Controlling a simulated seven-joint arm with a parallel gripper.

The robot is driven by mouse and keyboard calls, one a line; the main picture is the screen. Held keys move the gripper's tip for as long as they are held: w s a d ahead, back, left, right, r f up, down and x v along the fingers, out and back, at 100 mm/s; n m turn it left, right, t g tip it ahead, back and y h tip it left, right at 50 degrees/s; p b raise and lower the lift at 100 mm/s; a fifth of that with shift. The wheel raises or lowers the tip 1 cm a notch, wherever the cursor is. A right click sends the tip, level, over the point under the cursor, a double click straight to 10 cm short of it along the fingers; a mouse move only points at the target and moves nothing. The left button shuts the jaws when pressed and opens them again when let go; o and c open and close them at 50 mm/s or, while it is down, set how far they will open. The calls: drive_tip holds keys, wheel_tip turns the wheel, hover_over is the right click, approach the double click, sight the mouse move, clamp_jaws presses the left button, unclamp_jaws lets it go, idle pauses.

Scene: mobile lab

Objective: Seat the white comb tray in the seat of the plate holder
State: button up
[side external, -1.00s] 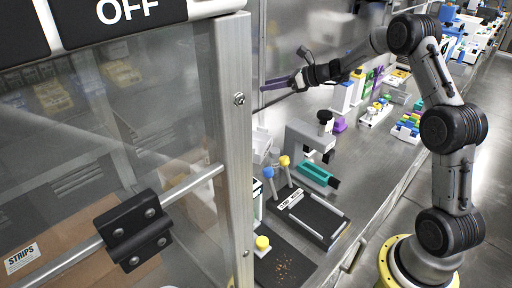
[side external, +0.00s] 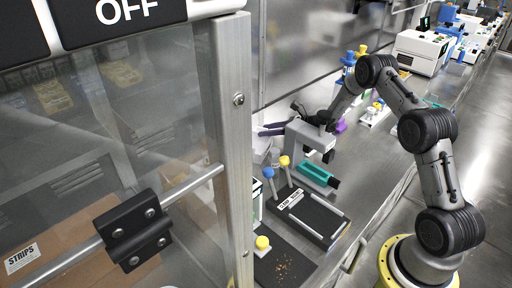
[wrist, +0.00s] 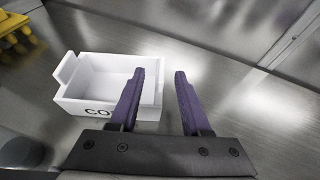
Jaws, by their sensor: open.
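In the wrist view an open, empty white tray (wrist: 88,83) with a raised left end stands on the metal bench. Its front has black letters starting "CO"; the rest is hidden behind my left finger. My gripper (wrist: 156,75) has its purple fingers apart. The left finger overlaps the tray's right end in the picture, and the right finger is beyond it; I cannot tell whether they touch. In the side view my gripper (side external: 270,130) is low behind a grey stand-like instrument. A white object (side external: 262,152) shows partly behind the door post. I cannot identify the plate holder with certainty.
The grey instrument (side external: 305,135) stands close to my wrist. A teal rack (side external: 314,173), a black tray with rails (side external: 318,218) and blue- and yellow-topped items are nearer. Yellow parts (wrist: 15,35) lie left in the wrist view. Bench right of the white tray is clear.

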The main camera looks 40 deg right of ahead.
drive_tip(key=shift+r+x, duration=0.2)
drive_tip(key=shift+x, duration=1)
clamp_jaws()
